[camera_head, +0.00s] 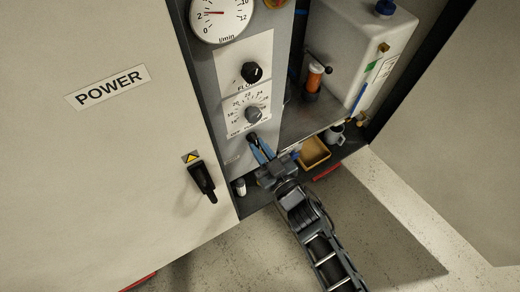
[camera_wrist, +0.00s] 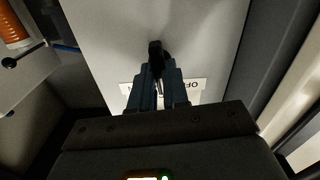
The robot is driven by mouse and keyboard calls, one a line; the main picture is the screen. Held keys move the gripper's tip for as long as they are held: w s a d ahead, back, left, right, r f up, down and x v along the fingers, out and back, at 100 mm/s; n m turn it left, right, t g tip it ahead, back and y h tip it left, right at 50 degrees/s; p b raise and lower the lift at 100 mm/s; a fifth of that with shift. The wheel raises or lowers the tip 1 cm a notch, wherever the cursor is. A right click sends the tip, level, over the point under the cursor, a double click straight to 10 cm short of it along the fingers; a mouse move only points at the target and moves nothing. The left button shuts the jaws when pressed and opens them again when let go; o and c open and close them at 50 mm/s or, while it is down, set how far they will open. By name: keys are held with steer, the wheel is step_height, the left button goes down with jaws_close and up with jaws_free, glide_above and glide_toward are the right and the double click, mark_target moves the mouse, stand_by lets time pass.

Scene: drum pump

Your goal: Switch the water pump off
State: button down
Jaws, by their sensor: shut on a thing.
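A black switch lever (camera_head: 252,136) sits low on the grey control panel (camera_head: 232,147), below the dials. In the wrist view the black lever (camera_wrist: 156,50) shows between my fingertips. My gripper (camera_head: 258,148) has its blue fingers shut on the lever, and it also shows in the wrist view (camera_wrist: 157,72). A white label (camera_wrist: 190,87) by the lever is partly hidden by the fingers. Upside-down letters, seemingly part of "OFF", show on its right end. I cannot tell which way the lever is set.
A cabinet door marked POWER (camera_head: 111,87) with a black handle (camera_head: 201,181) stands left. A white tank (camera_head: 362,45) and a yellow bin (camera_head: 314,153) are right.

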steer(key=n+b, duration=0.1)
steer(key=n, duration=0.3)
steer(key=shift+n, duration=0.4)
stand_by(0.4)
steer(key=c, duration=1.1)
jaws_free()
steer(key=shift+v, duration=3.9)
